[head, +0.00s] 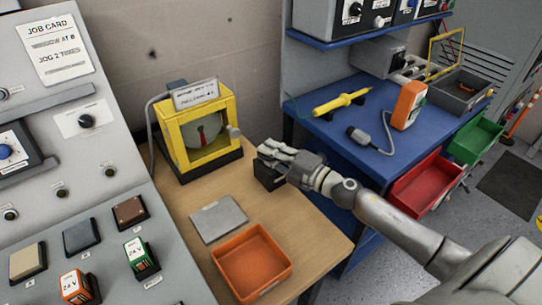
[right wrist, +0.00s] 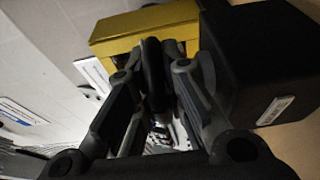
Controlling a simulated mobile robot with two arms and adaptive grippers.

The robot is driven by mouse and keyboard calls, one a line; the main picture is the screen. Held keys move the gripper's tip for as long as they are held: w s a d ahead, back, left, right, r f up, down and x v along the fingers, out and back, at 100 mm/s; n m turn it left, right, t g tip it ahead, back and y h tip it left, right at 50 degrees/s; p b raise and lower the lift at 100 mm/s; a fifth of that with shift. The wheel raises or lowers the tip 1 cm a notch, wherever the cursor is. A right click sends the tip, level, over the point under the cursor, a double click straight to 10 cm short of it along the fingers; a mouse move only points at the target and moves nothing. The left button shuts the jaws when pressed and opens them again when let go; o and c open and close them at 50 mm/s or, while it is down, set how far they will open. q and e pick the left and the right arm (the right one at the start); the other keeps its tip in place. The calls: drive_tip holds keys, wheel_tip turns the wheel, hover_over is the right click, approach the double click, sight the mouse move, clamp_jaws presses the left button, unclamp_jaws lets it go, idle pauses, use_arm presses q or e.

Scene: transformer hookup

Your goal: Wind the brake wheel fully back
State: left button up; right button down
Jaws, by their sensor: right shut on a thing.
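A black box (head: 268,179), which looks like the brake unit, stands on the wooden bench to the right of the yellow-framed dial (head: 172,134). My right gripper (head: 270,156) is at the top of this box and hides part of it. In the right wrist view my right gripper (right wrist: 152,88) is shut on a dark narrow part (right wrist: 154,72), seen edge-on, which seems to be the brake wheel. The black box (right wrist: 270,55) is right beside the fingers there. The wheel's turn position cannot be read. My left gripper is not in view.
An orange tray (head: 281,270) and a grey plate (head: 219,220) lie on the wooden bench (head: 320,245). The control panel (head: 50,190) borders it on the left. A blue bench (head: 345,130) with a yellow probe (head: 341,103) and a red bin (head: 425,185) is at the right.

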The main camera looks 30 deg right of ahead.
drive_tip(key=shift+r, duration=0.1)
idle(0.4)
drive_tip(key=c, duration=1.5)
unclamp_jaws()
drive_tip(key=shift+w, duration=0.15)
drive_tip(key=shift+s+d+f, duration=0.15)
drive_tip(key=shift+s+f, duration=0.05)
drive_tip(key=shift+s, duration=0.25)
drive_tip(key=v, duration=1.1)
drive_tip(key=shift+d+r, duration=0.1)
drive_tip(key=shift+d, duration=0.05)
drive_tip(key=shift+s, duration=0.1)
